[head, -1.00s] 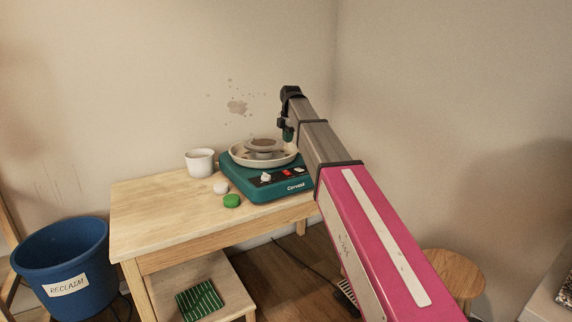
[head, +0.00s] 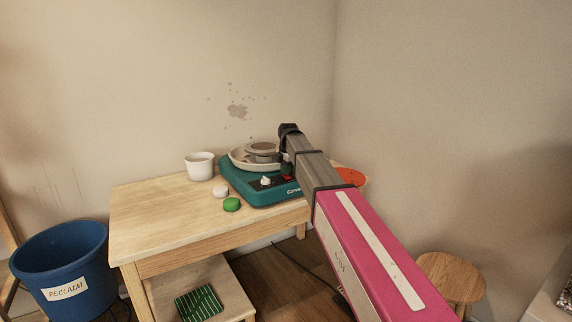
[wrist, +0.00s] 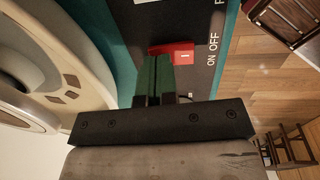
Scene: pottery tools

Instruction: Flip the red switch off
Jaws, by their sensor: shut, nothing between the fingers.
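The red switch (wrist: 182,50) is on the dark panel of the teal pottery wheel (head: 232,181), beside white "ON OFF" lettering (wrist: 212,50). In the wrist view my gripper (wrist: 157,58) has its two green fingers shut together, with the tips over part of the switch. I cannot tell whether the fingertips touch it. In the head view my gripper (head: 287,167) is low over the front right of the wheel, and the switch is mostly hidden there. Which way the switch is tipped is unclear.
A white knob (head: 265,181) is left of my gripper on the panel. A white cup (head: 199,167), a pale round piece (head: 220,192) and a green round piece (head: 232,205) stand on the wooden table (head: 165,208). A blue bucket (head: 60,265) is on the left.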

